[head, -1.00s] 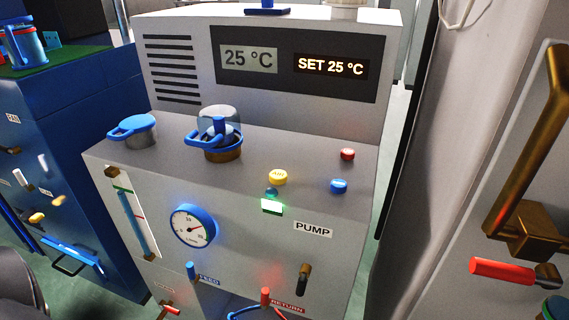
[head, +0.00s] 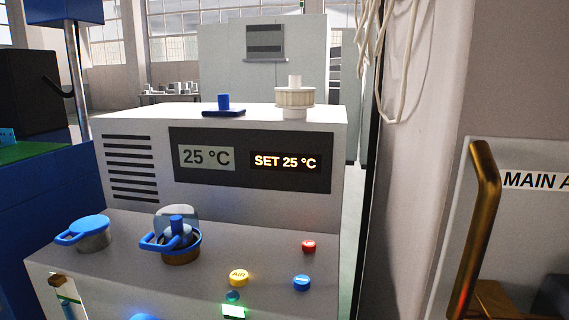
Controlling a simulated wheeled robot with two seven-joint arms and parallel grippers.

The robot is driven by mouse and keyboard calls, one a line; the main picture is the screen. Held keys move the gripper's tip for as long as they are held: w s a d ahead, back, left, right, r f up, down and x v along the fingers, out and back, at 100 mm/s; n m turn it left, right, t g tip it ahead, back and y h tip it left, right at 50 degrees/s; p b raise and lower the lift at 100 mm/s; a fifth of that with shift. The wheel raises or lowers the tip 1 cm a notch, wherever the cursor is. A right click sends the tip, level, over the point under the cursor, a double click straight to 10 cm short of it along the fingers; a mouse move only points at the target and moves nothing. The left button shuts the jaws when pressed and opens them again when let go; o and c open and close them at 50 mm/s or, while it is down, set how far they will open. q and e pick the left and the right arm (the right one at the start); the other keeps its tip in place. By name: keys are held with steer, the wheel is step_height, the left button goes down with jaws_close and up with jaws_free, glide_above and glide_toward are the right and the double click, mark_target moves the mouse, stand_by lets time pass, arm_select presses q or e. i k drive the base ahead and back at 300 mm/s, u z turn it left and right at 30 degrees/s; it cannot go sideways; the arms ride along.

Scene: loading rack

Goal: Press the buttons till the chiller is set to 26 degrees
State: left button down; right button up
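The chiller (head: 215,136) is a pale grey cabinet in the middle of the head view. Its dark panel has a left display (head: 207,157) reading 25 °C and a set display (head: 286,162) reading SET 25 °C. On the sloped top are a red button (head: 309,246), a blue button (head: 302,283) and a yellow button (head: 239,278). The red one sits behind the blue one, and the yellow one is to their left. The button lettering is too small to read surely. Neither of my grippers is in view.
Left of the buttons stand a blue-handled cap (head: 90,233) and a blue valve handle with a clear cover (head: 172,240). A white knob (head: 295,96) stands on the chiller's top. A wall and a brass handle (head: 475,230) are at right.

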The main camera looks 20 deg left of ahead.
mark_target(308, 247)
steer(key=u, duration=1.25)
steer(key=k, duration=0.5)
steer(key=u, duration=1.4)
steer(key=i, duration=0.95)
steer(key=z, duration=1.75)
